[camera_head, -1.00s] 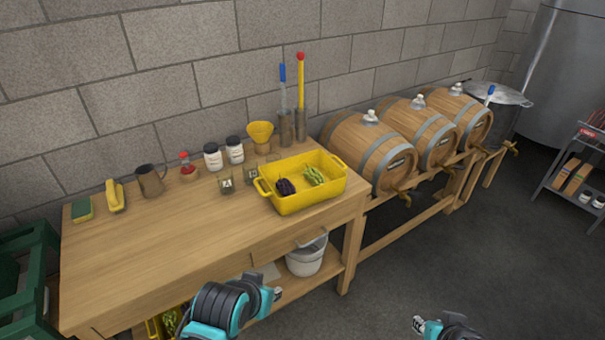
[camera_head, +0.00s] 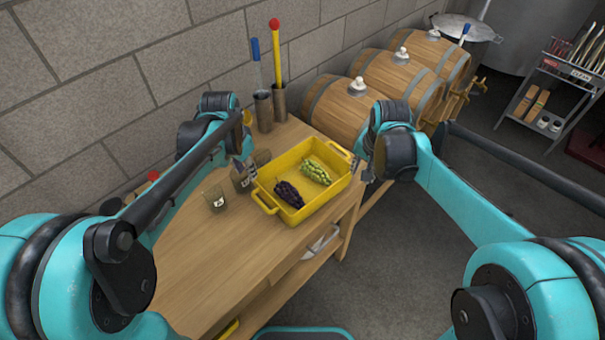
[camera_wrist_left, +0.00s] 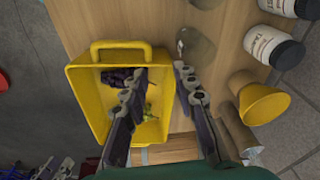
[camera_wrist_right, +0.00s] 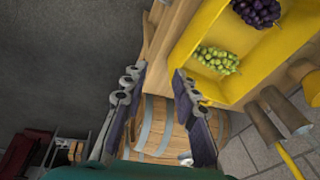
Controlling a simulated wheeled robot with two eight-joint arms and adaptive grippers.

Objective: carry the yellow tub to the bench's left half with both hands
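The yellow tub (camera_head: 325,200) stands on the bench's right end, with dark grapes (camera_head: 289,195) and green grapes (camera_head: 316,172) inside. My left gripper (camera_head: 247,168) is open at the tub's wall-side long edge. In the left wrist view (camera_wrist_left: 162,78) one finger overlaps the tub's inside and the other lies outside it. My right gripper (camera_head: 364,170) is open beside the tub's right end, near the handle there. In the right wrist view (camera_wrist_right: 158,72) one fingertip appears close to the tub's rim. Contact cannot be told. Neither gripper holds anything.
A glass jar (camera_head: 214,200) stands left of the tub on the bench (camera_head: 215,260). Tool holders (camera_head: 263,110) stand behind the tub. Barrels (camera_head: 338,108) are at the right. My left arm hides much of the bench's left half.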

